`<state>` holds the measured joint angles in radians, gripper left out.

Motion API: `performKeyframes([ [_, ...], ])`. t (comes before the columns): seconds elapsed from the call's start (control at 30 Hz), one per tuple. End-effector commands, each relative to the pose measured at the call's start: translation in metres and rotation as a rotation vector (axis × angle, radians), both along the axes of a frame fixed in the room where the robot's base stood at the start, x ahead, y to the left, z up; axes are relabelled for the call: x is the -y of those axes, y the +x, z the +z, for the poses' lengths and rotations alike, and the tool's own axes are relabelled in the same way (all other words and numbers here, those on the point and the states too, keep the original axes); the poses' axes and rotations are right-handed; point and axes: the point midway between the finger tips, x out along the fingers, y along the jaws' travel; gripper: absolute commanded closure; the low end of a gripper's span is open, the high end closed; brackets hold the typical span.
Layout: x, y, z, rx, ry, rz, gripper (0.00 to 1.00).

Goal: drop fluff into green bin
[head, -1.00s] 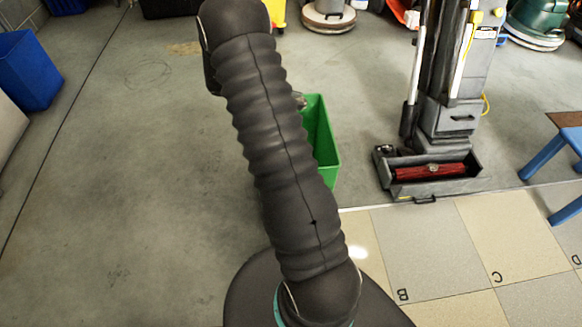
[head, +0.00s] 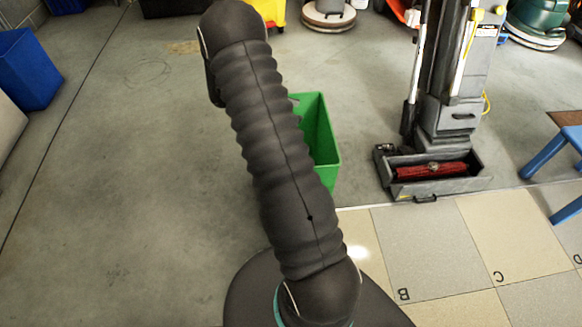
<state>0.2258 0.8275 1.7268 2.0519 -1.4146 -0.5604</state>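The green bin (head: 324,150) stands on the concrete floor near the picture's middle. My arm crosses in front of it and hides its left part. My gripper is hidden behind my arm, so its state does not show. I cannot make out any fluff for certain. A small pale spot shows on the red roller (head: 410,174) of the upright floor machine, but I cannot tell what it is.
The upright floor machine (head: 448,118) stands right of the bin. Lettered floor tiles (head: 425,255) lie at the lower right, beside a blue-legged stool (head: 548,155). A blue bin (head: 28,70) is at the far left. The floor left of my arm is clear.

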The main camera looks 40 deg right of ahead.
Motion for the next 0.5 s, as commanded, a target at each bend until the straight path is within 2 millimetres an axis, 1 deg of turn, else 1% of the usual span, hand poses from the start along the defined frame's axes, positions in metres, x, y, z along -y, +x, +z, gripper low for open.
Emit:
performKeyframes([
  [0.27, -0.001, 0.001, 0.001, 0.000, 0.000, 0.000, 0.34],
  [0.37, -0.008, 0.005, 0.004, 0.001, 0.000, 0.002, 0.34],
  [0.5, -0.025, 0.016, 0.012, 0.002, 0.000, 0.004, 0.34],
])
